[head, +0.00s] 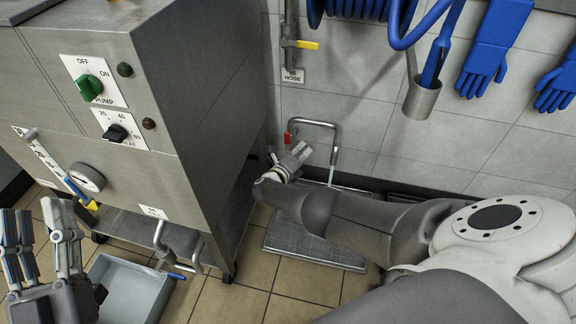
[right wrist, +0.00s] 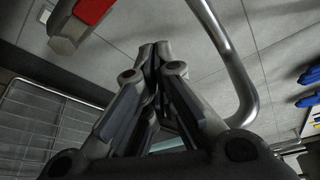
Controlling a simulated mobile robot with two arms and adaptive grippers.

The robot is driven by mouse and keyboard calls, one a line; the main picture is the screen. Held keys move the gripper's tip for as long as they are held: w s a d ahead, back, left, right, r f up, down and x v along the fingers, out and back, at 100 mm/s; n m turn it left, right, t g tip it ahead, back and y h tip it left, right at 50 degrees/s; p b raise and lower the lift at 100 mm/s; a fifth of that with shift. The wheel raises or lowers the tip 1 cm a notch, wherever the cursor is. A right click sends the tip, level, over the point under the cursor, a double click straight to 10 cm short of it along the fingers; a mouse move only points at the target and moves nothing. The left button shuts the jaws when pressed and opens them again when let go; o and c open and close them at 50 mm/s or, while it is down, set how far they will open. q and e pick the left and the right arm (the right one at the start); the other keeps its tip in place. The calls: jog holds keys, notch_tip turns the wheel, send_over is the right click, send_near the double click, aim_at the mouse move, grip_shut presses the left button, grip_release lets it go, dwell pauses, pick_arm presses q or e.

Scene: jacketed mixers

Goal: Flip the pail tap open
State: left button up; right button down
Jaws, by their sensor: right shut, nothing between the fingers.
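The pail tap is on the tiled wall, with a red lever (head: 287,138) and a bent metal spout (head: 335,130). A thin pale-blue streak, like water, shows below the spout end. My right gripper (head: 300,151) is shut and empty, just below the tap and between lever and spout in the picture. In the right wrist view the shut fingertips (right wrist: 155,48) point up, with the red lever (right wrist: 91,11) to their upper left and the spout (right wrist: 232,62) to their right. They look apart from the lever. My left gripper (head: 40,222) is open and empty at the far left.
A steel mixer cabinet (head: 200,90) with knobs stands left of the tap. A grey tub (head: 130,285) sits on the floor beneath its drain. A yellow-handled hose valve (head: 305,44), a blue hose (head: 360,8) and blue gloves (head: 487,60) hang on the wall. A metal grate (head: 310,248) lies on the floor.

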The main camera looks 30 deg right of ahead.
pick_arm(q)
notch_tip(320, 180, down, 12)
jog(key=w+a+g+y+p, duration=0.1)
jog(key=g+y+p, duration=0.1)
jog(key=g, duration=0.5)
jog(key=shift+w+a+f+g+y+p, duration=0.15)
jog(key=shift+w+f+g+y+p, duration=0.15)
jog(key=shift+w+g, duration=0.1)
pick_arm(e)
jog(key=f+v, duration=0.1)
jog(key=v, duration=0.7)
jog(key=shift+a+f, duration=0.15)
jog(key=shift+a, duration=0.15)
